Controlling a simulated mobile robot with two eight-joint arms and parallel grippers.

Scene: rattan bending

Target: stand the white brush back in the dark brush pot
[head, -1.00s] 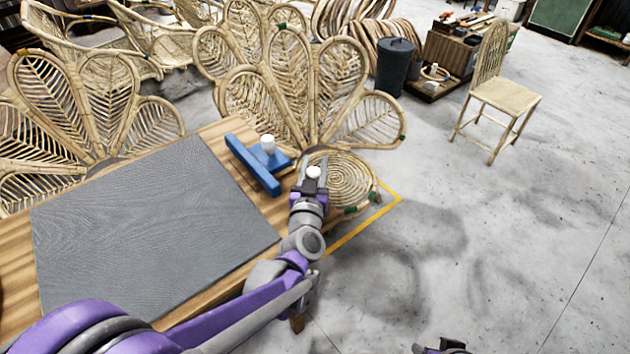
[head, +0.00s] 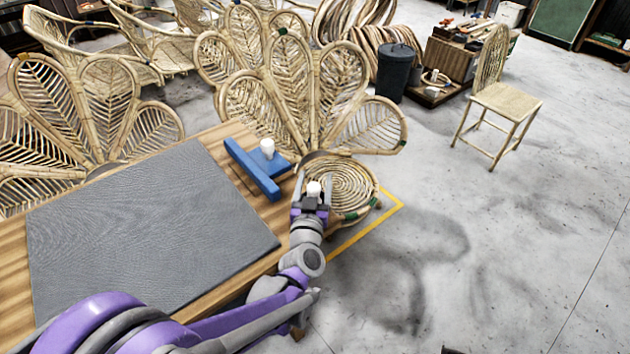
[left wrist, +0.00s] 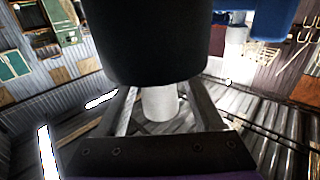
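In the head view my left gripper (head: 313,187) is beyond the near right corner of the table, with its fingers either side of the white brush (head: 314,189). In the left wrist view, which looks upside down, the gripper (left wrist: 162,92) closes around the white brush (left wrist: 160,103). A large dark cylinder, seemingly the brush pot (left wrist: 145,45), fills the top middle of that view and hides the fingertips. The brush meets its rim there; I cannot tell whether it is inside. The pot is not made out in the head view. My right gripper does not show.
A blue fixture (head: 252,168) with a white cylinder (head: 267,147) stands on the wooden table (head: 214,139), beside a grey mat (head: 140,230). Rattan chairs (head: 290,85) crowd the far side. Open floor (head: 470,250) lies to the right.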

